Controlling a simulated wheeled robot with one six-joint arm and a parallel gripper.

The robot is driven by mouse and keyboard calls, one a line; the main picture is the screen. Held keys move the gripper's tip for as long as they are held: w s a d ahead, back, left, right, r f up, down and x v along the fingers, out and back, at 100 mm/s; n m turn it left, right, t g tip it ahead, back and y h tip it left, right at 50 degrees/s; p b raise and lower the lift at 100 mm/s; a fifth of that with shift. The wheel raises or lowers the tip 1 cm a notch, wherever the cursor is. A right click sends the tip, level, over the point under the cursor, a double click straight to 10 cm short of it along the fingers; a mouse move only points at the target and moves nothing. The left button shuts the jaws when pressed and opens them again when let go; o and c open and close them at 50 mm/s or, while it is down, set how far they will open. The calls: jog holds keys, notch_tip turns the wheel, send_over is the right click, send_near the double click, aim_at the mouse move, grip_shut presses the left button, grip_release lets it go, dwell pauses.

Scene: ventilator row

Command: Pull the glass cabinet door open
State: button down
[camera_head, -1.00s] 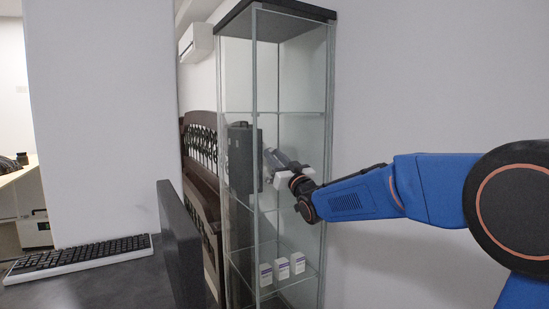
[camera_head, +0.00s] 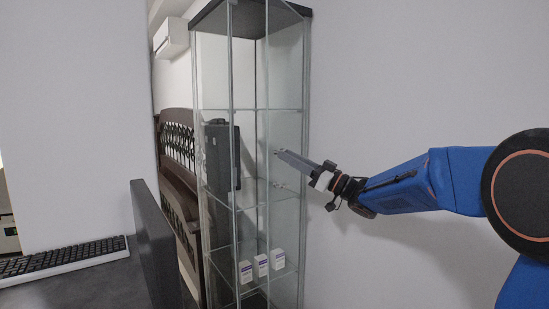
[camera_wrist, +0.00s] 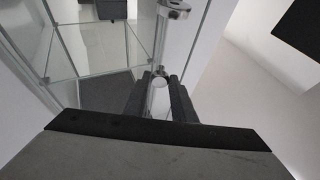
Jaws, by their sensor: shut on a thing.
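The tall glass cabinet (camera_head: 231,130) stands in the middle of the head view. Its glass door (camera_head: 286,90) is partly open, with its free edge swung out from the cabinet's front left post. My gripper (camera_head: 284,157) reaches in from the right at about mid-height of the door. The exact contact between the fingers is partly hidden.
Several white boxes, including one front box (camera_head: 246,271), stand on a low shelf inside the cabinet. A desk with a keyboard (camera_head: 65,257) and a dark upright panel (camera_head: 155,240) are at left. A plain wall (camera_head: 400,80) is behind the arm.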

jog(key=shift+s+d+n+g+y, duration=0.3)
jog(key=shift+d+g, duration=0.3)
jog(key=shift+d, duration=0.25)
jog(key=shift+s+d+n+g+y, duration=0.1)
jog(key=shift+d+n+g+y, duration=0.2)
jog(key=shift+d+g, duration=0.45)
jog(key=shift+s+d+n+g+y, duration=0.2)
jog(key=shift+d+n+g, duration=0.25)
jog(key=shift+d, duration=0.55)
jog(key=c, duration=1.5)
grip_release()
jog(key=shift+d, duration=0.1)
jog(key=shift+v, duration=3.65)
